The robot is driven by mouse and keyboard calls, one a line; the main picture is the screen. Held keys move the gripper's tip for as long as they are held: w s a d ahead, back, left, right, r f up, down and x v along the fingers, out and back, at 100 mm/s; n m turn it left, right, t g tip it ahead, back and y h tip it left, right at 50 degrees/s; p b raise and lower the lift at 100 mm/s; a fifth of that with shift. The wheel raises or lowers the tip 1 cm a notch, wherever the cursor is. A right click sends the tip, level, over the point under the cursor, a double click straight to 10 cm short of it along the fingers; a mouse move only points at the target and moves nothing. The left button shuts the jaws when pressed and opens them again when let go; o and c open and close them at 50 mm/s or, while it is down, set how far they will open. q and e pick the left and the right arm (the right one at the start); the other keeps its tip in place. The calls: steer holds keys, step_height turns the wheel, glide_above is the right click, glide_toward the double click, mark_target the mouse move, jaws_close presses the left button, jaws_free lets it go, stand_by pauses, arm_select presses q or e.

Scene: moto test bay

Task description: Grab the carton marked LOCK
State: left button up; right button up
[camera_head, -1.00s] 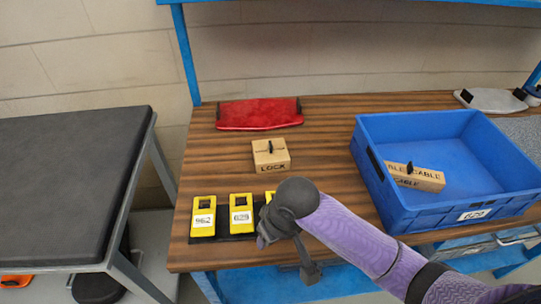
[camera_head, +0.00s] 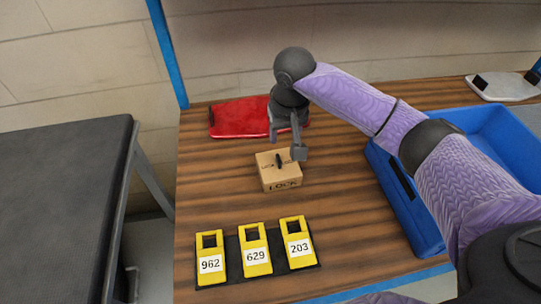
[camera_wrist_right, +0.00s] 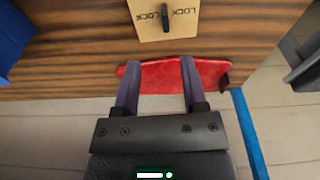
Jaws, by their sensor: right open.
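The carton marked LOCK (camera_head: 278,171) is a small tan box with a dark upright tab on top, standing on the wooden table. It also shows at the top of the right wrist view (camera_wrist_right: 178,18). My right gripper (camera_head: 286,150) is above and just behind the carton, near its far edge. In the right wrist view its two fingers (camera_wrist_right: 157,75) are apart with nothing between them, and the carton lies beyond their tips. My left gripper is not in view.
A red tray-like piece (camera_head: 232,118) lies behind the carton, partly under my right gripper. A blue crate (camera_head: 405,205) stands at the right, partly hidden by my arm. Yellow holders labelled 962 (camera_head: 209,249), 629 (camera_head: 256,240) and 203 (camera_head: 297,233) sit in front. A grey-topped bench (camera_head: 60,190) is at left.

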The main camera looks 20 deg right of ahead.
mark_target(279, 158)
steer(key=f+b, duration=0.1)
steer(key=f, duration=0.2)
steer(key=f+b, duration=0.2)
steer(key=f, duration=0.1)
steer(key=w+f+b, duration=0.1)
steer(key=f+b, duration=0.1)
steer(key=f, duration=0.1)
steer(key=shift+w+a+f, duration=0.1)
steer(key=shift+a+f, duration=0.15)
steer(key=shift+r, duration=0.15)
steer(key=c, duration=0.6)
jaws_close()
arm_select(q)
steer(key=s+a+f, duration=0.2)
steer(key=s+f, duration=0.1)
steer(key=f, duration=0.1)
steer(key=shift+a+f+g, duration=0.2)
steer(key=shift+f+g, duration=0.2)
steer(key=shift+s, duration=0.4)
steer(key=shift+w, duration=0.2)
